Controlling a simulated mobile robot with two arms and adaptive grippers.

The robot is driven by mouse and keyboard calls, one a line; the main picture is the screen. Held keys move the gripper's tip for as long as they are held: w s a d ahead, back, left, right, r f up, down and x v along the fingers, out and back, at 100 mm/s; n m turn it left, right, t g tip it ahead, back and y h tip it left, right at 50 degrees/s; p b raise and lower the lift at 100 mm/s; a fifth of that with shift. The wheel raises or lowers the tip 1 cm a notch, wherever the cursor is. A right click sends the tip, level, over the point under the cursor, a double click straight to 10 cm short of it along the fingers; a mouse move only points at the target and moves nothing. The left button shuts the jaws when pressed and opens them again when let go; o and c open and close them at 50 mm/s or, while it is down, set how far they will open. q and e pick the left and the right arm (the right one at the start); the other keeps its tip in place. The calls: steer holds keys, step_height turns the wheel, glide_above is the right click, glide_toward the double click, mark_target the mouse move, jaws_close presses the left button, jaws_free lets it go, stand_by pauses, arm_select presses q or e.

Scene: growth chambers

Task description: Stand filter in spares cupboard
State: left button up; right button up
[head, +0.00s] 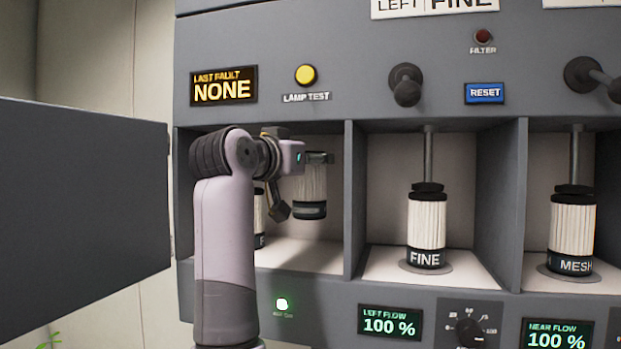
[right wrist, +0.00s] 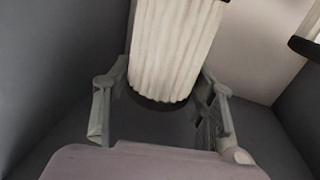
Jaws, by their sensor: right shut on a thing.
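A white pleated filter (head: 310,184) with a dark band at its lower end is upright inside the open left-hand compartment, the spares cupboard (head: 349,200). My right gripper (head: 316,158) is shut on its upper part. The lower end appears to be above the cupboard floor. In the right wrist view the white pleats (right wrist: 175,45) fill the space between the two fingers (right wrist: 160,98). A second filter (head: 260,218) stands in the cupboard to the left, mostly hidden behind my right arm. My left gripper is not in view.
The open dark door (head: 80,190) spans the left side. Right of the cupboard wall, a FINE filter (head: 427,225) and a MESH filter (head: 573,225) stand in their own bays under rods. Dark knobs (head: 405,86) stick out from the panel above.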

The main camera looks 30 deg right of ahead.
mark_target(311, 196)
steer(key=d+f, duration=0.1)
steer(key=w+f+p, duration=0.1)
steer(key=shift+w+d+f, duration=0.15)
steer(key=shift+d+f, duration=0.15)
steer(key=shift+d, duration=0.1)
steer(key=shift+a+f+p, duration=0.35)
steer(key=shift+f, duration=0.3)
steer(key=shift+d+f+p, duration=0.2)
steer(key=shift+f+p, duration=0.8)
steer(key=shift+f, duration=0.2)
steer(key=shift+d+f, duration=0.1)
steer(key=shift+f, duration=0.1)
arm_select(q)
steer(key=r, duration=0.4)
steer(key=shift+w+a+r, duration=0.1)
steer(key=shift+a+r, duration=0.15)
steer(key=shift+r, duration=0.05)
arm_select(e)
steer(key=shift+f, duration=0.15)
